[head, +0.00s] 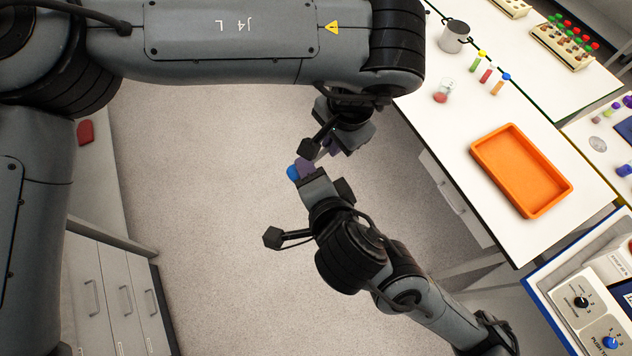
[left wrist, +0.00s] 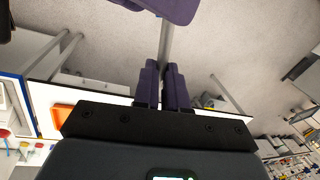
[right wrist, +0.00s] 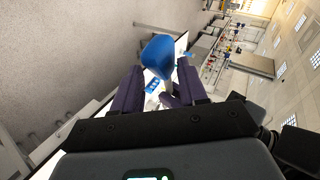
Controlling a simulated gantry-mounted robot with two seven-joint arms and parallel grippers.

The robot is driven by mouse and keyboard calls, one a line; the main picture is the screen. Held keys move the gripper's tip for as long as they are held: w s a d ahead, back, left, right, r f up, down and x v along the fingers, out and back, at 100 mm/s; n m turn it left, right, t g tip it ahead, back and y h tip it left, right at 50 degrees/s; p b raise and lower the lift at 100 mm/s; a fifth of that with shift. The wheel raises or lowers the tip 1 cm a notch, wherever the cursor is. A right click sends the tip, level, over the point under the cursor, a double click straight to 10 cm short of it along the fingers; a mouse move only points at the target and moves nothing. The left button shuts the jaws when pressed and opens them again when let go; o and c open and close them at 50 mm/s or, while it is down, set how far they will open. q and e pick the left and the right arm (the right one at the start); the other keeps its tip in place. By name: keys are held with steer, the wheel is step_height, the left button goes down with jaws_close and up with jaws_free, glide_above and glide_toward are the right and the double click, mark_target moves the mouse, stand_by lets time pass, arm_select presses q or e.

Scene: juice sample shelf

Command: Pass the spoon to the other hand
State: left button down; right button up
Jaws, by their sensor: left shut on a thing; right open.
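The spoon shows as a blue bowl (head: 292,172) beside the purple fingers of my right gripper (head: 305,168) in the head view. In the right wrist view the blue bowl (right wrist: 157,55) lies between and just beyond the open fingers of my right gripper (right wrist: 160,75). My left gripper (head: 334,148) is close above and to the right of it in the head view, shut on the spoon. In the left wrist view the fingers of my left gripper (left wrist: 164,68) are nearly together. Most of the handle is hidden by the fingers.
Both grippers are over open floor (head: 200,200). To the right, a white table (head: 450,130) holds an orange tray (head: 475,150), a metal mug (head: 454,37), a small beaker (head: 443,92) and several sample tubes. Drawers (head: 120,300) stand at the lower left.

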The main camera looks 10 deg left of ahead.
steer(key=shift+x, duration=1.1)
steer(key=shift+f, duration=0.15)
jaws_close()
arm_select(q)
steer(key=c, duration=1.1)
jaws_free()
steer(key=shift+r, duration=0.15)
